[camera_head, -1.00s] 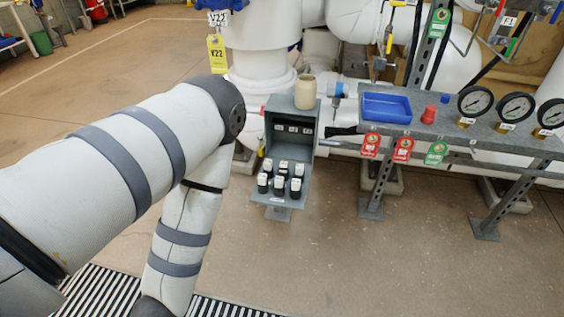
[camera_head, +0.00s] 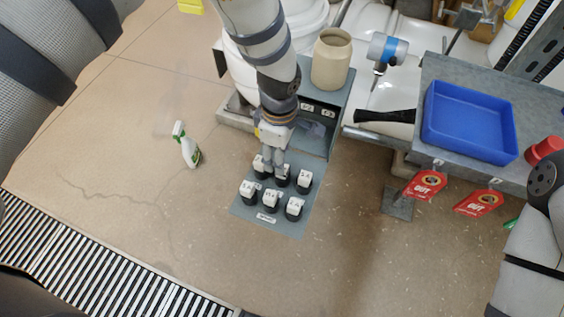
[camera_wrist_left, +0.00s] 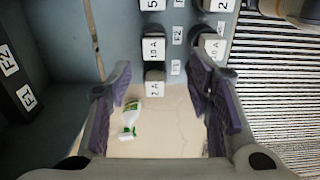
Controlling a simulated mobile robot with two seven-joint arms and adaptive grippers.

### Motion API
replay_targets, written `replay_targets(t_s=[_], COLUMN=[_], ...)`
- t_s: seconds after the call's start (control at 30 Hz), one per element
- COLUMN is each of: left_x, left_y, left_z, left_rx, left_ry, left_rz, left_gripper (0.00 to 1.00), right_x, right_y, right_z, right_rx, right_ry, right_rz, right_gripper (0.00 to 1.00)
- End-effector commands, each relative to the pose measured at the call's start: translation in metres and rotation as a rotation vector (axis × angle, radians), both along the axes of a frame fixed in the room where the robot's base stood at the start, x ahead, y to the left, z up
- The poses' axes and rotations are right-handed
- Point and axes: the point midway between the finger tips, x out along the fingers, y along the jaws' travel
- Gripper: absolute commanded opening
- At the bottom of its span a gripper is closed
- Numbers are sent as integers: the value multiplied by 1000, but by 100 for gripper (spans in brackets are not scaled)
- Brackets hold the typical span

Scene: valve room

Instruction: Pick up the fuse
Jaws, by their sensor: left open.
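Several fuses with white labelled caps and black bodies stand on the fold-down grey panel, such as a front one (camera_head: 271,201) and a back-right one (camera_head: 304,180). My left gripper (camera_head: 272,163) points down at the back row, partly hiding the fuses there. In the left wrist view the open gripper (camera_wrist_left: 160,95) has a fuse marked 2 A (camera_wrist_left: 154,88) showing between its fingers, with no clear contact. A fuse marked 10 A (camera_wrist_left: 154,48) stands beyond it. My right gripper is out of view.
The grey fuse box (camera_head: 330,110) rises behind the fuses, with a beige jar (camera_head: 331,60) on top. A bench with a blue tray (camera_head: 468,122) and red tags (camera_head: 426,184) stands right. A spray bottle (camera_head: 186,145) stands on the floor at left, near a floor grate (camera_head: 90,270).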

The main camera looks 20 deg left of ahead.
Motion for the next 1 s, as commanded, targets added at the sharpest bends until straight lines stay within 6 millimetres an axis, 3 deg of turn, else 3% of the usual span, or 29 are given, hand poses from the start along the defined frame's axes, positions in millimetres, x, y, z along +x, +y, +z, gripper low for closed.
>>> replay_targets(t_s=[0.03, 0.2, 0.4, 0.7, 0.77, 0.9, 1.0], left_x=[-1, 1, 6, 8, 8, 8, 8], left_y=[0, 0, -3, -3, -2, -3, -3], left_z=[-14, -35, -73, -80, -80, -80, -80], left_rx=[0, -1, -1, 0, 0, 0, 0], left_ry=[5, 3, 4, -1, -1, -1, -1], left_rz=[-1, -1, -1, -1, -1, -2, -2], left_gripper=[47, 47, 47, 47, 35, 4, 1], right_x=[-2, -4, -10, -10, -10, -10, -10], right_y=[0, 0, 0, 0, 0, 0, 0], right_z=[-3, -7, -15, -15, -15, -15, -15], right_rx=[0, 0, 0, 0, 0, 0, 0], right_ry=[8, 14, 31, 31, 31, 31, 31], right_rz=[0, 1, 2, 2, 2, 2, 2], right_gripper=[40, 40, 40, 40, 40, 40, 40])
